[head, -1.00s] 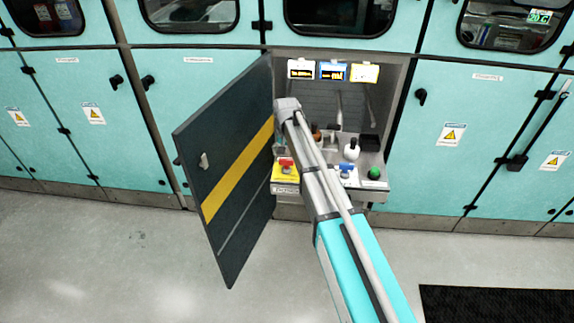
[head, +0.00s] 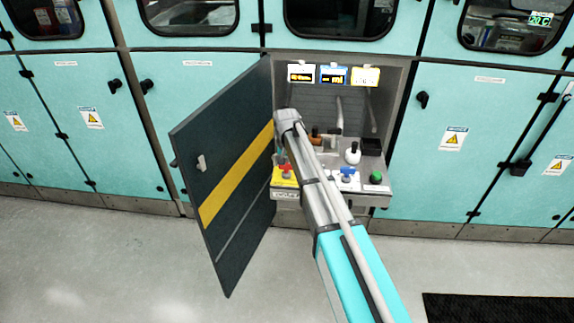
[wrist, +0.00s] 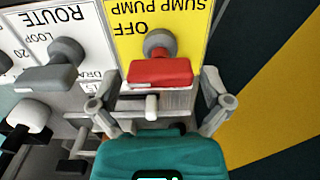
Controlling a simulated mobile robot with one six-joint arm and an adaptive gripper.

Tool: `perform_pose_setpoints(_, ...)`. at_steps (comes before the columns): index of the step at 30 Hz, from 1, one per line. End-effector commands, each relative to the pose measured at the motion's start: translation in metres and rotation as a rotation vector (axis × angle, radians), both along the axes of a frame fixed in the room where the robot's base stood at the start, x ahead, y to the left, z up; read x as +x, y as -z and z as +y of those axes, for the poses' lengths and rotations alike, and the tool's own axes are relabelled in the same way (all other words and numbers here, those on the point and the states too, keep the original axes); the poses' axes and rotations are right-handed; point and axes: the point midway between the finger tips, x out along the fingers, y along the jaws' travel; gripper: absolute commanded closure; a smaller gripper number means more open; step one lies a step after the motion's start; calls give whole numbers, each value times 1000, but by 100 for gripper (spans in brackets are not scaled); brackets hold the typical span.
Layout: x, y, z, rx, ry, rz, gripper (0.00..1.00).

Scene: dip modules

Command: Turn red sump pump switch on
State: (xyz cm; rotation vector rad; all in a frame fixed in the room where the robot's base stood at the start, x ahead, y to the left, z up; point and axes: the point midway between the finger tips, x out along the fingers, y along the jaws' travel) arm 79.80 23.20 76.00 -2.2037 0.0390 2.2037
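The red sump pump switch (wrist: 160,72) has a red bar handle on a grey round base. It sits on a yellow plate (wrist: 120,40) reading "SUMP PUMP" and "OFF", upside down in the wrist view. In the head view the red switch (head: 287,169) is at the left of the cabinet's shelf, just left of my arm. My gripper (wrist: 156,96) is open and empty. Its fingers stand one to each side of the handle, with gaps visible; I cannot tell how deep they reach. In the head view my arm mostly hides the gripper.
An open dark door (head: 225,185) with a yellow stripe stands left of the switch. Right of it are a blue switch (head: 347,172), a green button (head: 376,177) and a white knob (head: 353,154). A grey handle (wrist: 48,75) is beside the left finger.

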Motion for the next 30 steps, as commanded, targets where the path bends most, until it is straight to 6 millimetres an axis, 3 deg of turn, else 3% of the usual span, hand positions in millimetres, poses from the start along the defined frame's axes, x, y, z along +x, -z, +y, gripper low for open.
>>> perform_pose_setpoints(1,0,0,0,0,0,0,19)
perform_pose_setpoints(9,0,0,0,0,0,0,68)
perform_pose_setpoints(20,0,0,0,-2,-40,0,68)
perform_pose_setpoints(30,0,0,0,-2,-228,1,68)
